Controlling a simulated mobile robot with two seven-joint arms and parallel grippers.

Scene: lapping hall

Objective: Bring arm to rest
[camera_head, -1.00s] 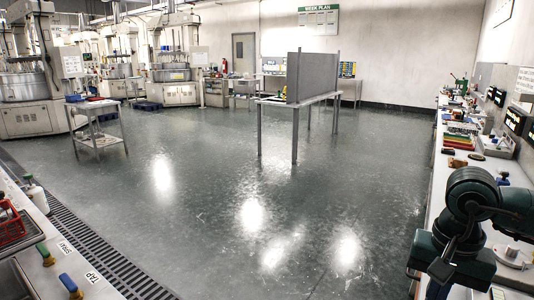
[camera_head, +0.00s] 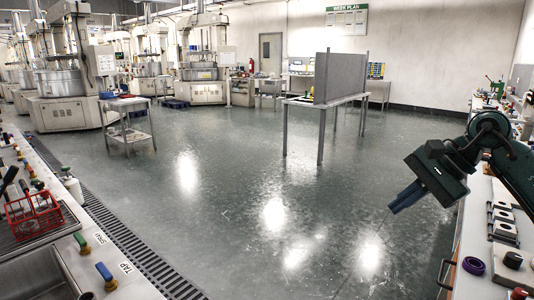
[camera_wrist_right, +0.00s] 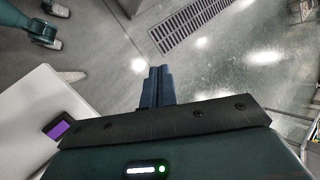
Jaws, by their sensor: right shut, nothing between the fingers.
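My right arm (camera_head: 505,155) comes in from the right edge in the head view, over the right-hand bench. Its right gripper (camera_head: 398,205) is held out past the bench edge, above the open floor, angled down and left. The blue-grey fingers are together with nothing between them. In the right wrist view the shut fingers (camera_wrist_right: 157,80) point away over bare floor and touch nothing. My left gripper does not show in the head view.
A left counter holds a red rack (camera_head: 35,217) and a sink. A floor grate (camera_head: 125,235) runs beside it. A table with a grey screen (camera_head: 340,77) stands mid-floor. The central floor is clear.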

